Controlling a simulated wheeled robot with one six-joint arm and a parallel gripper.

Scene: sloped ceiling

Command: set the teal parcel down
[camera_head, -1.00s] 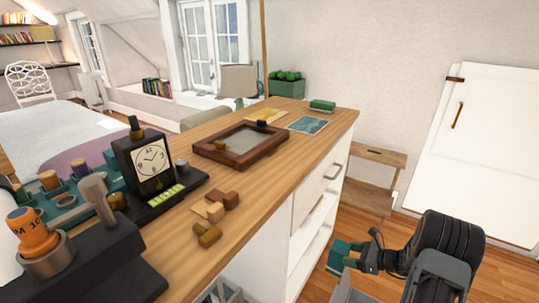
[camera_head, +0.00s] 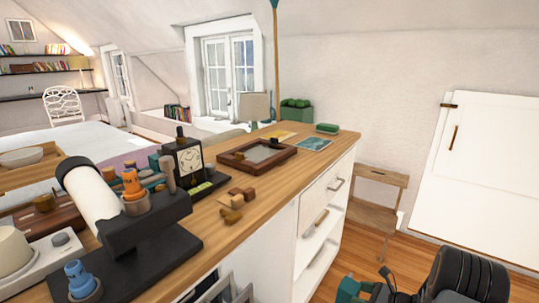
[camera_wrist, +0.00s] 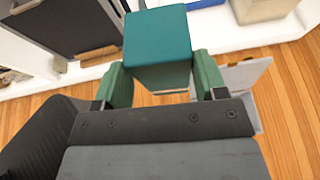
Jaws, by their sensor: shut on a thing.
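The teal parcel (camera_wrist: 157,40) is a box seen in the upper middle of the wrist view. My gripper (camera_wrist: 163,76) is shut on it, with a green finger on each side. In the head view my gripper (camera_head: 352,290) is at the bottom edge, right of the white cabinet and below its top. The parcel is hard to tell from the green fingers there, and the frame cuts off part of it. In the wrist view the parcel is held above wooden floor, and its underside is hidden.
A wooden countertop (camera_head: 262,185) holds a framed tray (camera_head: 232,159), a black clock (camera_head: 188,165), small wooden blocks (camera_head: 237,197) and a dark machine (camera_head: 150,243). Its far end has a green item (camera_head: 327,128) and a teal print (camera_head: 314,144). A wooden stool (camera_head: 378,205) stands beyond the cabinet.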

